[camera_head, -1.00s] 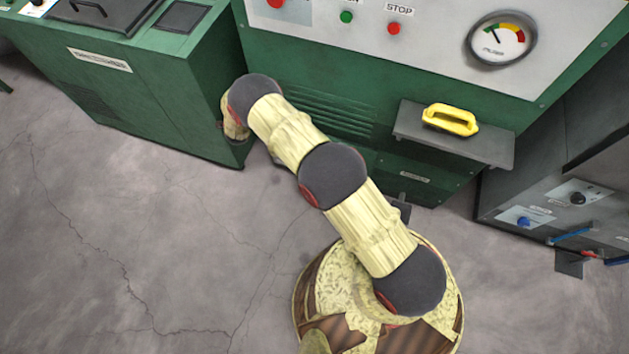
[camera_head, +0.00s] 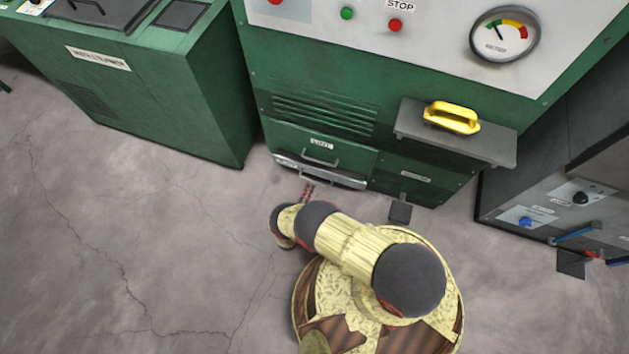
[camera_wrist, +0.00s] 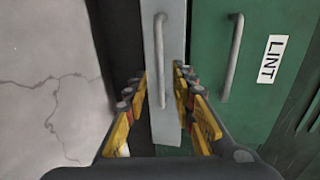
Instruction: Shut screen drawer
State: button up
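The screen drawer appears as a narrow grey front (camera_head: 346,181) low on the green machine, under the green LINT panel (camera_head: 352,157). It seems to stand slightly proud of the machine; how far is hard to tell. In the wrist view the drawer front (camera_wrist: 164,124) runs upright, with its bar handle (camera_wrist: 160,50) ahead of my gripper. My gripper (camera_wrist: 160,88) is open, its yellow-and-dark fingers spread to either side of the drawer front. I see nothing held, and contact cannot be told. In the head view the fingertips (camera_head: 307,189) show small, just in front of the drawer.
The LINT panel has its own handle (camera_wrist: 233,58), right of the drawer in the wrist view. A grey shelf (camera_head: 467,147) with a yellow handle (camera_head: 452,118) juts out at right. A dark pedal (camera_head: 400,212) is near the floor. Open concrete floor (camera_head: 140,230) lies left.

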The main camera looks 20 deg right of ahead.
aim_at(315, 180)
jog(key=b+x, duration=0.2)
jog(key=x, duration=0.5)
jog(key=shift+w+d+f, duration=0.1)
jog(key=shift+w+d, duration=0.05)
jog(key=shift+d, duration=0.2)
jog(key=shift+c, duration=1.4)
jog(key=c, duration=0.4)
